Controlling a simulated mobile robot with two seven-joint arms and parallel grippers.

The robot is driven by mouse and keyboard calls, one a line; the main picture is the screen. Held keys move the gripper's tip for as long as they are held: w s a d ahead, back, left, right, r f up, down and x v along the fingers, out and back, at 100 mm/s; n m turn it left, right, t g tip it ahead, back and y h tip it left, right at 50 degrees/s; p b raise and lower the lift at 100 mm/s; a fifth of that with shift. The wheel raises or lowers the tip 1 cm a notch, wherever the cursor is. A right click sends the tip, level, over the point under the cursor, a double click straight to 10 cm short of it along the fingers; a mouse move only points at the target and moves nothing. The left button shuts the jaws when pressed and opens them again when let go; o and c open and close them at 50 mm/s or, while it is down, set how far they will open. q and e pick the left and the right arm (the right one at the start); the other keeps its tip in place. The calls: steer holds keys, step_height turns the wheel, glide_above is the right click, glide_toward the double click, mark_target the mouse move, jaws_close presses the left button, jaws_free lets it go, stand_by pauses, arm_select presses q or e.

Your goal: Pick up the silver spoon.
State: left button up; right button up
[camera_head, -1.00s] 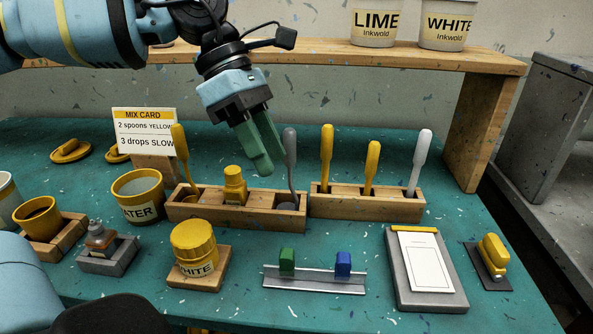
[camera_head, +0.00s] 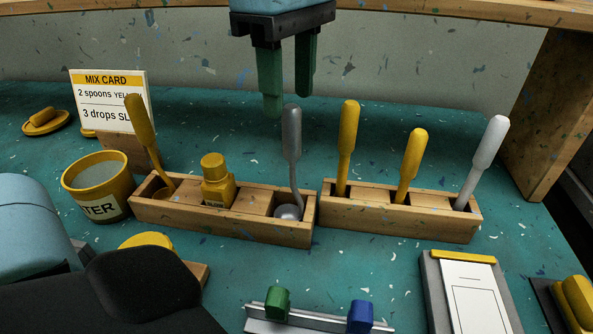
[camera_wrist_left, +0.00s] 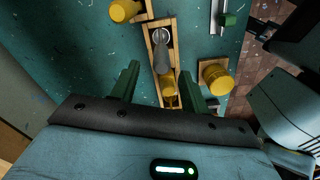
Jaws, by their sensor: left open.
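The silver spoon (camera_head: 293,150) stands upright, handle up, in the right compartment of the left wooden rack (camera_head: 230,226). Its bowl rests low in that compartment. In the left wrist view the spoon (camera_wrist_left: 161,52) lies ahead of and roughly between the fingertips. My left gripper (camera_head: 288,104) is open, empty and pointing down, with its green fingers close to the top of the handle. I cannot tell the exact gap, and I see no contact. The left fingers also show apart in the left wrist view (camera_wrist_left: 161,75). My right gripper is not in view.
A yellow spoon (camera_head: 141,130) and a yellow bottle (camera_head: 217,182) share the left rack. The right rack (camera_head: 390,217) holds yellow and white upright handles. A water cup (camera_head: 98,187) stands left. A clip rail (camera_head: 310,320) and clipboard (camera_head: 470,290) lie in front.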

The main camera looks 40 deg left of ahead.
mark_target(291, 142)
arm_select(q)
steer(key=shift+s+d+f, duration=0.1)
steer(key=shift+s+f, duration=0.05)
steer(key=shift+f, duration=1.2)
steer(key=shift+f+b, duration=0.35)
steer(key=shift+f, duration=2.2)
jaws_close()
